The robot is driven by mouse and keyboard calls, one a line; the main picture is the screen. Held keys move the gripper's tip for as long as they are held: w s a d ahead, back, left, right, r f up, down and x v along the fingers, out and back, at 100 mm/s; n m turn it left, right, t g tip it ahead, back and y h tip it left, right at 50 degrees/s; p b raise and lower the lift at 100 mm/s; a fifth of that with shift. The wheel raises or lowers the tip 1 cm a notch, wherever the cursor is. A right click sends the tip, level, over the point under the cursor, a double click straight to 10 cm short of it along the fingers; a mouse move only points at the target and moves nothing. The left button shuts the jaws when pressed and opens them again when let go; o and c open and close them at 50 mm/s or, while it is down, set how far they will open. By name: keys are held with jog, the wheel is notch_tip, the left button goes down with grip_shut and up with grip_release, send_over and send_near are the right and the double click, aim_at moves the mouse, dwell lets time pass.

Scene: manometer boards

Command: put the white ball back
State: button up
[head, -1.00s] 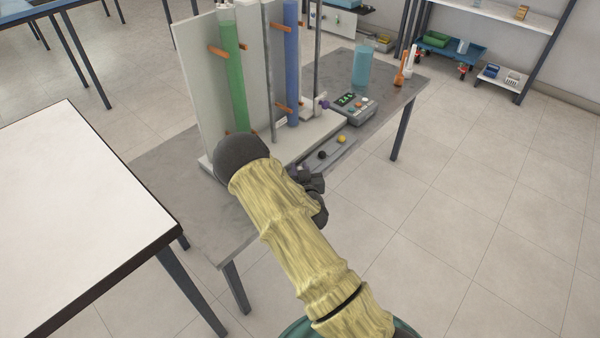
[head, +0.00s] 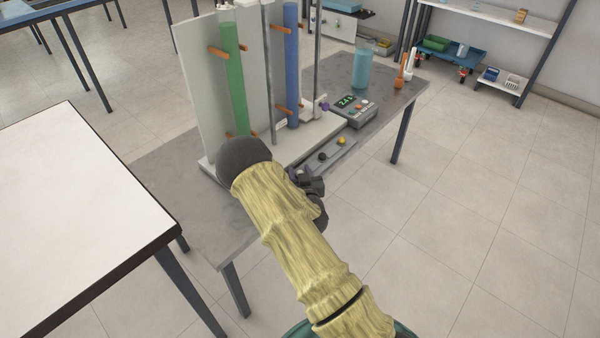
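I cannot make out a white ball. A narrow grey tray (head: 349,151) lies on the grey table in front of the manometer board, with a black ball (head: 322,156) and a yellow ball (head: 342,141) on it. My gripper (head: 312,186) is low over the table, at the near left end of the tray. My own arm covers most of it, so its fingers and anything between them are hidden.
The board (head: 200,90) carries a green tube (head: 234,80) and a blue tube (head: 291,65). A meter with a lit display (head: 347,100), a beaker of blue liquid (head: 362,68) and an orange-based stand (head: 400,82) are farther right. A white-topped table (head: 80,215) stands left.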

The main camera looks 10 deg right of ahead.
jog(key=shift+o, duration=0.4)
jog(key=shift+s+f, duration=0.25)
jog(key=shift+f, duration=0.5)
jog(key=shift+r+g+p, duration=0.3)
jog(key=shift+r+p, duration=0.2)
jog(key=s+r+p, duration=0.2)
jog(key=s, duration=0.9)
jog(key=shift+s+a+r, duration=0.2)
jog(key=shift+a, duration=0.05)
